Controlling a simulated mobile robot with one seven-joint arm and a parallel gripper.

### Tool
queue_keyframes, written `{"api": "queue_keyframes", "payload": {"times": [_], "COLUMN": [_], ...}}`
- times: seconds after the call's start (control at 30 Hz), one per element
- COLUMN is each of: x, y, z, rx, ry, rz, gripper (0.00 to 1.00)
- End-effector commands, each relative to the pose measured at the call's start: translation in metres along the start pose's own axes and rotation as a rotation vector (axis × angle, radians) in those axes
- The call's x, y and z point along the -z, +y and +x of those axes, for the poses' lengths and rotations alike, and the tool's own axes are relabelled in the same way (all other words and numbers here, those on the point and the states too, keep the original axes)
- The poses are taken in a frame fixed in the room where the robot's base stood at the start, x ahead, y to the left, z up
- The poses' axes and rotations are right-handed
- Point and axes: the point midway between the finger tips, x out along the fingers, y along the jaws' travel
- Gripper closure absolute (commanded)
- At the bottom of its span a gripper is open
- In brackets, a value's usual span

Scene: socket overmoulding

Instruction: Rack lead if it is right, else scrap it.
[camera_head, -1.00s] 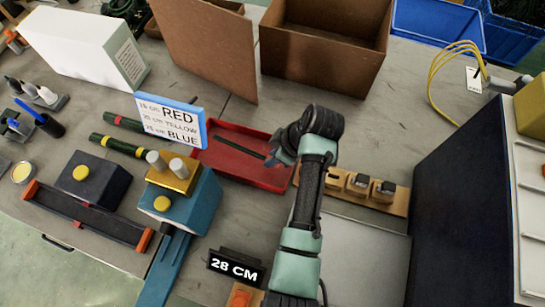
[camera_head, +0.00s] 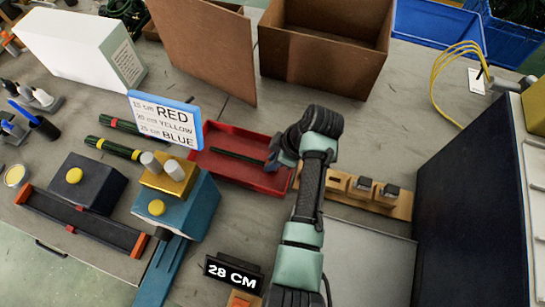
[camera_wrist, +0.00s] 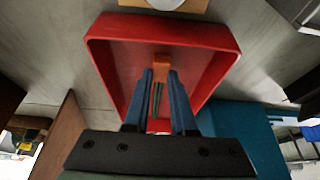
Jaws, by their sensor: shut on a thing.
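A thin dark green lead (camera_head: 235,154) shows over the red tray (camera_head: 283,184). My gripper (camera_head: 274,158) is at the lead's right end, above the tray's right part. In the wrist view my gripper (camera_wrist: 158,75) has its blue fingers closed around a thin dark piece (camera_wrist: 156,98), over the tray (camera_wrist: 100,55). An orange piece (camera_wrist: 161,61) shows at the fingertips. I cannot tell whether the lead touches the tray floor. The sign (camera_head: 165,119) lists 15 cm red, 20 cm yellow and 25 cm blue. A black display (camera_head: 234,272) reads 28 CM.
Two dark green rods, one banded red (camera_head: 120,125) and one banded yellow (camera_head: 113,148), lie left of the tray. A blue machine (camera_head: 190,215) stands in front. A cardboard box (camera_head: 325,60) stands behind. A wooden block strip (camera_head: 395,203) lies right of my arm.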

Motion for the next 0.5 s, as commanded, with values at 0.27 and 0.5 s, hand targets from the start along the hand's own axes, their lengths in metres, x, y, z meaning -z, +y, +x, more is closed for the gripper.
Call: {"api": "queue_keyframes", "payload": {"times": [0.27,0.5], "x": [-0.0028,-0.0028], "y": [0.0001,0.0001], "z": [0.0065,0.0063], "rx": [-0.001,-0.001], "ry": [0.0,0.0], "rz": [0.0,0.0], "gripper": [1.0,0.48]}}
